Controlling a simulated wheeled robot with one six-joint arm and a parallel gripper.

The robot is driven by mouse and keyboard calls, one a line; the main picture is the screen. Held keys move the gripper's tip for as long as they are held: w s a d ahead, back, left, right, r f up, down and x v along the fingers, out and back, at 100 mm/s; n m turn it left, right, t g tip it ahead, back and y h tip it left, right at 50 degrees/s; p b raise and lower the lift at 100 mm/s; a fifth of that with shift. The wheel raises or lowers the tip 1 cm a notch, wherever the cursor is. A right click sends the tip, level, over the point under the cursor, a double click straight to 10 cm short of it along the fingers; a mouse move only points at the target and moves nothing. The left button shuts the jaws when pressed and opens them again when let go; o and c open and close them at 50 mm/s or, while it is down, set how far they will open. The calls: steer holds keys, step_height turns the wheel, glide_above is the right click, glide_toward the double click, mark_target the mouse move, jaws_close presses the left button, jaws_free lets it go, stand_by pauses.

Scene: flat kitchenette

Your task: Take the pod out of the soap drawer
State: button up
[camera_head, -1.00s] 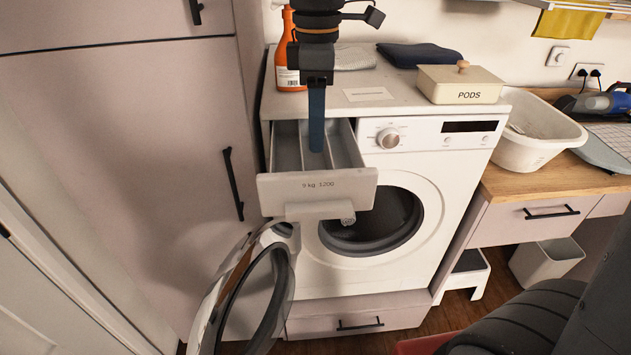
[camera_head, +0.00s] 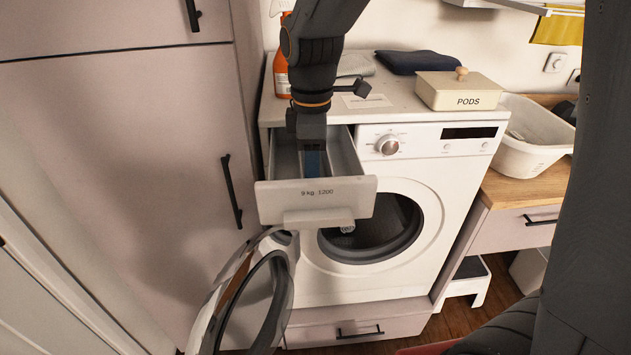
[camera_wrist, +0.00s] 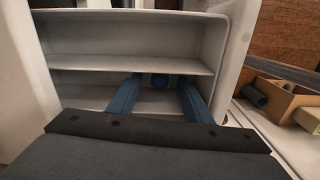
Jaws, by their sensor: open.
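The soap drawer (camera_head: 315,200) is pulled out of the washing machine and marked "9 kg 1200". In the wrist view, its pale inside (camera_wrist: 130,62) is split by dividers into long compartments. The pod (camera_wrist: 160,80) is a small, round, dark blue thing in the compartment where my fingers are. My gripper (camera_head: 314,165) points down into the drawer, and its lower fingers are hidden by the drawer front in the head view. In the wrist view my gripper (camera_wrist: 160,90) is open, one blue finger on each side of the pod. I cannot tell whether either finger touches it.
The washing machine (camera_head: 470,165) has its round door (camera_head: 270,305) swung open at lower left. On its top are a box marked PODS (camera_head: 462,92), a dark folded cloth (camera_head: 415,62) and an orange bottle (camera_head: 281,75). A tall cabinet (camera_head: 130,180) stands close at left.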

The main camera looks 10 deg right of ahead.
steer(key=shift+f, duration=0.25)
steer(key=c, duration=0.8)
